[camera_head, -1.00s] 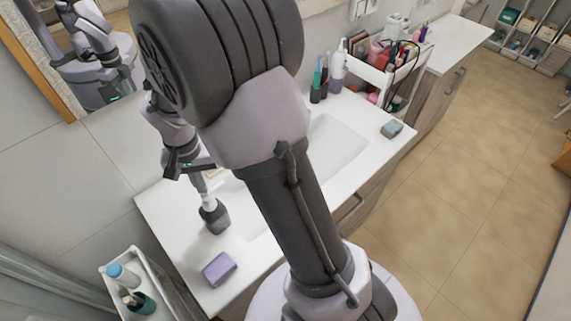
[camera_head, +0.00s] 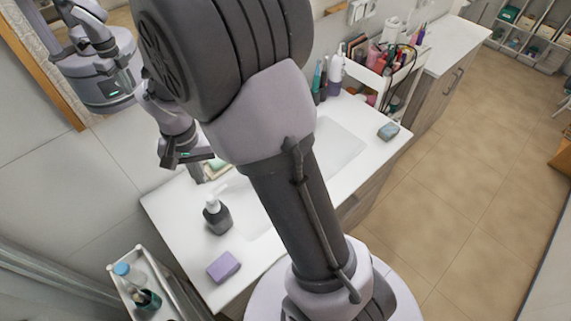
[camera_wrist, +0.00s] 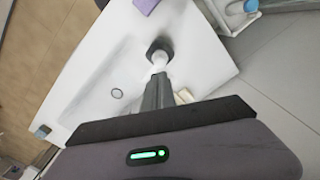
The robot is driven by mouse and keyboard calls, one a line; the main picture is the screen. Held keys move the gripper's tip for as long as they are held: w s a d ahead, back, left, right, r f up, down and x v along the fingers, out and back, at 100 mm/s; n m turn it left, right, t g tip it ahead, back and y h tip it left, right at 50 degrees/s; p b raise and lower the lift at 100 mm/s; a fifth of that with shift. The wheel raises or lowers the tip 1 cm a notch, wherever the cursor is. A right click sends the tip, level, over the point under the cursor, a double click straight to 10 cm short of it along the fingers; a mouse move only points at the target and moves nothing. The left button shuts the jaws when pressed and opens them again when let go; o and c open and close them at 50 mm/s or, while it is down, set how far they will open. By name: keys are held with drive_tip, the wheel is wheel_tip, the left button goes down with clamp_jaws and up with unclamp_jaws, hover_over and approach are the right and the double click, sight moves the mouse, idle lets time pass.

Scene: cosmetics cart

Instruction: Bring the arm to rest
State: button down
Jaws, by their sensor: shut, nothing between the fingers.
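My gripper (camera_head: 187,160) is raised above the back left part of the white counter, shut and empty. In the wrist view its closed fingers (camera_wrist: 156,92) point towards a dark soap dispenser with a white pump top (camera_wrist: 157,46). The dispenser (camera_head: 217,217) stands upright on the counter, apart from the gripper in the head view. My arm crosses the middle of the head view and hides part of the counter and sink.
The counter (camera_head: 180,212) holds a purple block (camera_head: 223,267), a sink (camera_head: 340,145) and a blue-grey block (camera_head: 388,131). A white cart (camera_head: 366,84) with cosmetics stands beyond. A white caddy (camera_head: 128,285) with bottles is at lower left. Open floor lies right.

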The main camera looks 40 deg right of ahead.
drive_tip(key=shift+f, duration=0.1)
drive_tip(key=s+a+f+t+y+b, duration=0.1)
drive_tip(key=s+a+t+b, duration=0.1)
drive_tip(key=s+b, duration=0.7)
drive_tip(key=s+a+f+n+t+y+b, duration=0.1)
drive_tip(key=s+a+t+b, duration=0.1)
drive_tip(key=s+b, duration=0.8)
drive_tip(key=shift+f+n+t+b, duration=0.35)
drive_tip(key=shift+t+b, duration=0.25)
drive_tip(key=shift+t, duration=0.3)
